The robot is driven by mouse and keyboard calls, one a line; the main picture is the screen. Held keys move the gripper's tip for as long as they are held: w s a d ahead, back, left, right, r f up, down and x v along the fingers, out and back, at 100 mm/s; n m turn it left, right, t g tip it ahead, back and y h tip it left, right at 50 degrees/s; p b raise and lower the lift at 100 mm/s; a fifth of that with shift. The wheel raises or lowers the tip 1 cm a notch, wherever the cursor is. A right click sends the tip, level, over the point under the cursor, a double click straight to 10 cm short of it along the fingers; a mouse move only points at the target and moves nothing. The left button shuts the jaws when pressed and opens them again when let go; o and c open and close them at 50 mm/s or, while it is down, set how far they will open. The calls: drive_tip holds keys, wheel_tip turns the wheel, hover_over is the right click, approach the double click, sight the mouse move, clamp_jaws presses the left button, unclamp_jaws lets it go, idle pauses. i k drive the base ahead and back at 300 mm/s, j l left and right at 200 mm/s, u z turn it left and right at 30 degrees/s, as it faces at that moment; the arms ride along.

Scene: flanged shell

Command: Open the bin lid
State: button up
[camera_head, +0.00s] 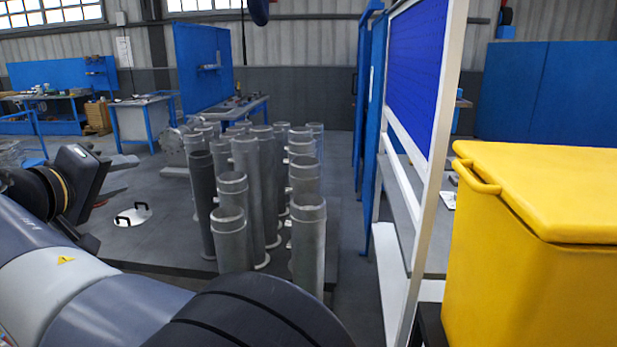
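The yellow bin (520,275) stands at the right edge, partly cut off by the frame. Its yellow lid (560,190) lies shut on top, with a thin dark seam under its front edge. A yellow bar handle (476,180) sticks out from the lid's left side. My gripper (122,177) is at the far left, pointing right, with its two fingers apart and nothing between them. It is far from the bin and touches nothing that I can see.
Several upright grey flanged pipes (228,240) stand in the middle. A white-framed blue panel (417,75) rises between them and the bin. A white disc with black handles (133,215) lies on the floor. Blue workbenches (145,118) stand at the back left.

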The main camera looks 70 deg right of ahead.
sight(564, 194)
drive_tip(key=k+j+z, duration=0.15)
drive_tip(key=k+j, duration=0.25)
drive_tip(key=k+j+z, duration=0.15)
drive_tip(key=k+j, duration=0.15)
drive_tip(key=k, duration=0.35)
drive_tip(key=k+l, duration=0.1)
drive_tip(key=l, duration=0.2)
drive_tip(key=k+l+z, duration=0.1)
drive_tip(key=l, duration=0.2)
drive_tip(key=k+l, duration=0.15)
drive_tip(key=l, duration=0.15)
drive_tip(key=l+z, duration=0.1)
drive_tip(key=l, duration=0.15)
